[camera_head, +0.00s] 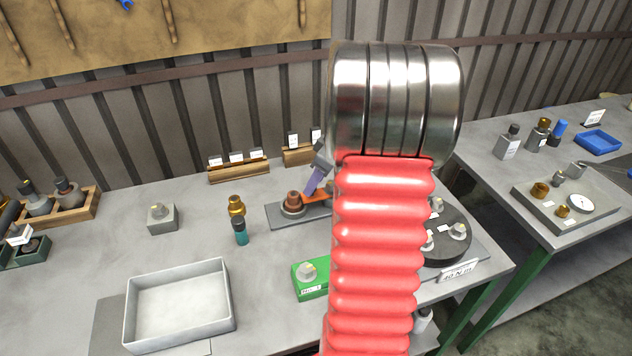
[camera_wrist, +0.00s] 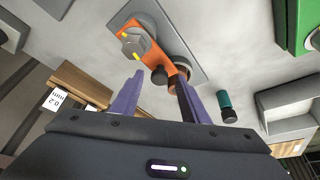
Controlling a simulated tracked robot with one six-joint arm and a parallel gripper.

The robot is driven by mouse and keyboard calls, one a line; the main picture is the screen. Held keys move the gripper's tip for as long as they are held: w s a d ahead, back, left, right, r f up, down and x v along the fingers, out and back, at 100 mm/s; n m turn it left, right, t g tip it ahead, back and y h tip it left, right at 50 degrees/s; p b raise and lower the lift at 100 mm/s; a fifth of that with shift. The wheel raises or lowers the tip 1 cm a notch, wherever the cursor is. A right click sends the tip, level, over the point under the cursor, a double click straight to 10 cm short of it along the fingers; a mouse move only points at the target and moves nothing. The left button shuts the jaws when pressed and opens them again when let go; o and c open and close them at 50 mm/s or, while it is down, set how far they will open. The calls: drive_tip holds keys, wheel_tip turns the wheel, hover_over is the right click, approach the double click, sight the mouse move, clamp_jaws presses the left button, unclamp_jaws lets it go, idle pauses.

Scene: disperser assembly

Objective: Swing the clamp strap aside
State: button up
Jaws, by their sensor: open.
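The orange clamp strap (camera_wrist: 155,58) lies over a grey base plate (camera_wrist: 180,22) in the wrist view. A grey knob with yellow marks (camera_wrist: 133,42) sits on one part of the strap, and a dark round knob (camera_wrist: 159,76) stands near its other end. A copper-brown part (camera_wrist: 181,66) is beside that end. My gripper (camera_wrist: 160,88) is open, its purple fingers apart, with the dark knob near the gap between their tips. I cannot tell whether they touch. In the head view the strap (camera_head: 318,197) is partly hidden behind my arm, and the gripper (camera_head: 317,178) is above it.
A brass-capped bottle (camera_head: 237,206) and a teal-bodied vial (camera_head: 241,232) stand left of the plate. A green block (camera_head: 310,290) and an empty grey tray (camera_head: 128,322) are nearer the front. Wooden racks (camera_head: 238,172) line the back. A dark round holder (camera_head: 450,247) is at right.

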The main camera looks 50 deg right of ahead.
drive_tip(key=shift+w+f, duration=0.15)
drive_tip(key=shift+f, duration=0.3)
clamp_jaws()
idle(0.3)
drive_tip(key=shift+d, duration=0.1)
